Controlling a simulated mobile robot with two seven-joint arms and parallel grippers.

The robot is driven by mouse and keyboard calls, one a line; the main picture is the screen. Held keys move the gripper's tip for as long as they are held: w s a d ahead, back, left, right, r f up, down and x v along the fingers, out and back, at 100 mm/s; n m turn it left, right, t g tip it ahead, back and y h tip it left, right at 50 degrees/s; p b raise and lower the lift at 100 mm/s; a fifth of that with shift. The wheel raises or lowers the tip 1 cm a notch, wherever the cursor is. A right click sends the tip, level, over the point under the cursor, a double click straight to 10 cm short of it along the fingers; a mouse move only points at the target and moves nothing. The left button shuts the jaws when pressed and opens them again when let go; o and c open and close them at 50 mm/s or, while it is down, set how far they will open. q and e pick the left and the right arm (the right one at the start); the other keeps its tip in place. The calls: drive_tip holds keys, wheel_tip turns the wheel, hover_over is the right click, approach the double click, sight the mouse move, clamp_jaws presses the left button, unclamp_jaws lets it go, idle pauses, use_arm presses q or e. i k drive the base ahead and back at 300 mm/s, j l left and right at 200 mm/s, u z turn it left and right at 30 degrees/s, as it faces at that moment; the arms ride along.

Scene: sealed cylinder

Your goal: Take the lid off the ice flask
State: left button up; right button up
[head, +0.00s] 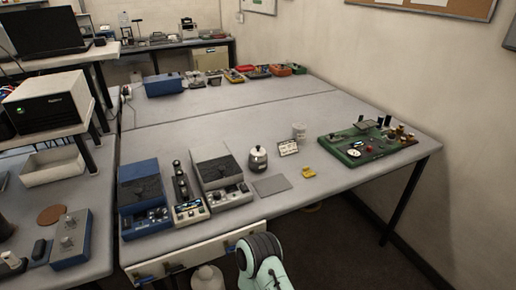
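A small rounded metallic vessel (258,159) with a dark band and a knob-like top stands upright near the front of the grey table. It looks like the ice flask with its lid on, though it is small in view. Part of one of my arms, pale green with a dark ribbed joint, shows at the bottom centre, in front of the table edge. Neither gripper can be made out.
Blue and grey instruments (145,194) crowd the table left of the vessel. A flat grey plate (271,185), a small white sign (288,148) and a yellow object (309,172) lie near it. A green board (366,147) is at the right. The table's middle (230,112) is clear.

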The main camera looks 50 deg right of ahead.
sight(258, 152)
drive_tip(key=k+l, duration=0.15)
drive_tip(key=l, duration=0.25)
drive_tip(key=k+l+u, duration=0.1)
drive_tip(key=l, duration=0.35)
drive_tip(key=k+l, duration=0.15)
drive_tip(key=l, duration=0.25)
drive_tip(key=k+l+u, duration=0.1)
drive_tip(key=l, duration=0.3)
drive_tip(key=k+l, duration=0.25)
drive_tip(key=l, duration=0.15)
drive_tip(key=i+u, duration=0.05)
